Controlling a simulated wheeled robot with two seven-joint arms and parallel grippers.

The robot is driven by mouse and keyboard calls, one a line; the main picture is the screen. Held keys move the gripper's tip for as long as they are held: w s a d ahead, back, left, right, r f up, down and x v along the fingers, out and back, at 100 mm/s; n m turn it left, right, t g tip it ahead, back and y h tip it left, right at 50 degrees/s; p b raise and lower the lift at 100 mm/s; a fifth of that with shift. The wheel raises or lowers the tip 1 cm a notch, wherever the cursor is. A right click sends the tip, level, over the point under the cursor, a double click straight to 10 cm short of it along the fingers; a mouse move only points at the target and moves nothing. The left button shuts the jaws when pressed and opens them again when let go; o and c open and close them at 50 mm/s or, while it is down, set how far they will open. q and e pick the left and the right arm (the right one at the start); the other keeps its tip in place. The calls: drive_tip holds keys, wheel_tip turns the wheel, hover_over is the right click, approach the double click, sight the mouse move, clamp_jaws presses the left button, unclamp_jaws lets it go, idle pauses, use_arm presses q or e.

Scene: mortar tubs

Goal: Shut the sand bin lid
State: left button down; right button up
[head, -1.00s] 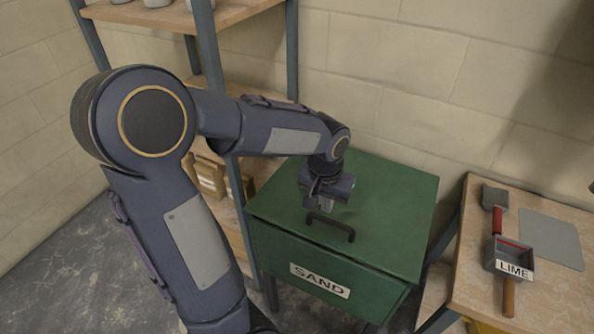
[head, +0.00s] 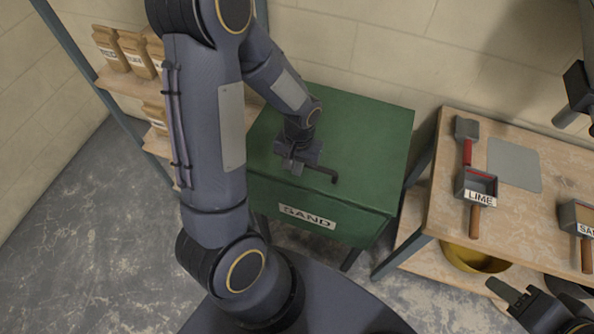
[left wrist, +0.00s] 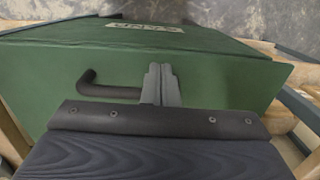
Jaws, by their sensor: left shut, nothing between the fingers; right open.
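The green sand bin (head: 306,217) carries a SAND label on its front. Its green lid (head: 360,130) lies flat across the top, and I see no gap at the front edge. A dark bar handle (head: 334,177) is on the lid; it also shows in the left wrist view (left wrist: 100,89). My left gripper (head: 297,166) is low over the lid at the handle's left part. In the left wrist view its grey fingers (left wrist: 160,85) are together and empty, beside the handle; contact is unclear.
A workbench (head: 440,205) stands right of the bin with a LIME scoop box (head: 478,182), a red-handled trowel (head: 467,150) and a grey mat (head: 515,165). A yellow tub (head: 472,260) sits below it.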

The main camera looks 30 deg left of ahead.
sight(297, 181)
use_arm(q)
drive_tip(key=shift+s+f, duration=0.1)
drive_tip(key=shift+f, duration=1.4)
